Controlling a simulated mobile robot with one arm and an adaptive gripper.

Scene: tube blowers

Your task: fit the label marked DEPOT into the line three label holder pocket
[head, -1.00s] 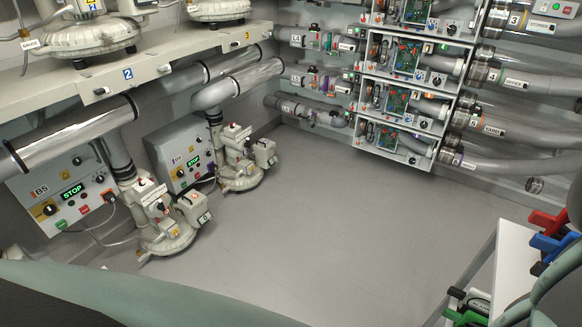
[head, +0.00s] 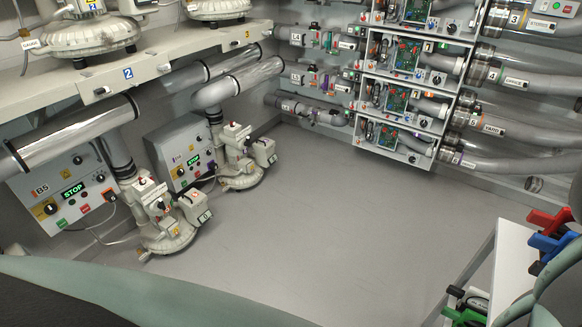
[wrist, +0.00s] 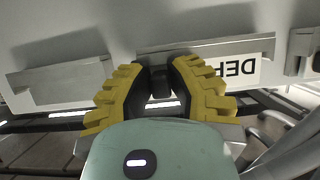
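The DEPOT label (wrist: 245,68) is a white plate with black letters, upside down in the wrist view and partly hidden behind my right finger. It lies along a grey metal holder lip (wrist: 250,44); I cannot tell how deep it sits in that pocket. My gripper (wrist: 161,75) has yellow ribbed fingers closed in on a dark knob (wrist: 160,85) in front of the label. The fingers appear to touch the knob on both sides. My gripper is outside the head view.
Another holder (wrist: 60,74) is at the left in the wrist view. In the head view, a shelf (head: 60,88) carries number signs. Blower units (head: 165,225) stand below it. Pipes and electronics boxes line the far wall. The grey floor (head: 330,220) is clear.

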